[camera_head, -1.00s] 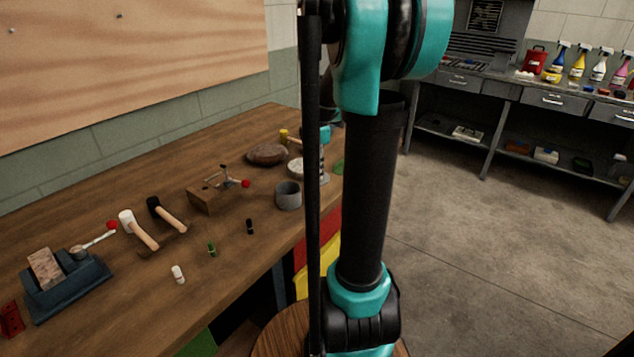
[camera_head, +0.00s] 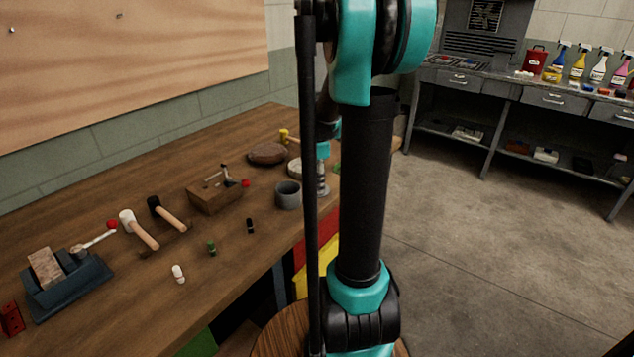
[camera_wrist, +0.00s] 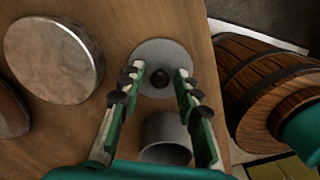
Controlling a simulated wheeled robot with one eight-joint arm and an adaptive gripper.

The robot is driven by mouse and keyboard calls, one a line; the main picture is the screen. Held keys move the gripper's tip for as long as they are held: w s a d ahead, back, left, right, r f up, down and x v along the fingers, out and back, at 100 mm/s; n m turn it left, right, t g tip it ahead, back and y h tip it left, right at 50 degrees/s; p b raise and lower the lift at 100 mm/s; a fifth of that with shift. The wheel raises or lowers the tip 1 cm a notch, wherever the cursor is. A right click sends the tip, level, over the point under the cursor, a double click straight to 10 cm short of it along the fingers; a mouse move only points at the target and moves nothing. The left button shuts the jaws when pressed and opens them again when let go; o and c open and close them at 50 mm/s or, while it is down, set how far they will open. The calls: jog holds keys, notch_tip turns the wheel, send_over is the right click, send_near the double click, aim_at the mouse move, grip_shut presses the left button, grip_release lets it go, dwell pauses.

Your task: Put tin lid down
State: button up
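The tin lid, a grey disc with a dark knob (camera_wrist: 161,52), lies flat in the wrist view, on or just above the wooden bench. My gripper (camera_wrist: 160,70) is over it, with its two green fingers apart on either side of the knob. I see a gap between each fingertip and the knob, so the gripper looks open. The grey open tin (camera_wrist: 166,130) stands beside the lid, lower in the wrist view. The tin also shows in the head view (camera_head: 288,196). My arm hides most of the gripper and lid area in the head view.
A round metal disc (camera_wrist: 53,60) lies left of the lid. A wooden barrel (camera_wrist: 262,80) stands right, beyond the bench edge. Mallets (camera_head: 142,232), a wooden block with a clamp-like tool (camera_head: 213,198) and small bottles (camera_head: 212,249) sit on the bench (camera_head: 120,310).

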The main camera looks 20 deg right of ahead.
jog(key=shift+r, duration=0.1)
notch_tip(320, 180, up, 12)
dwell(0.8)
dwell(0.3)
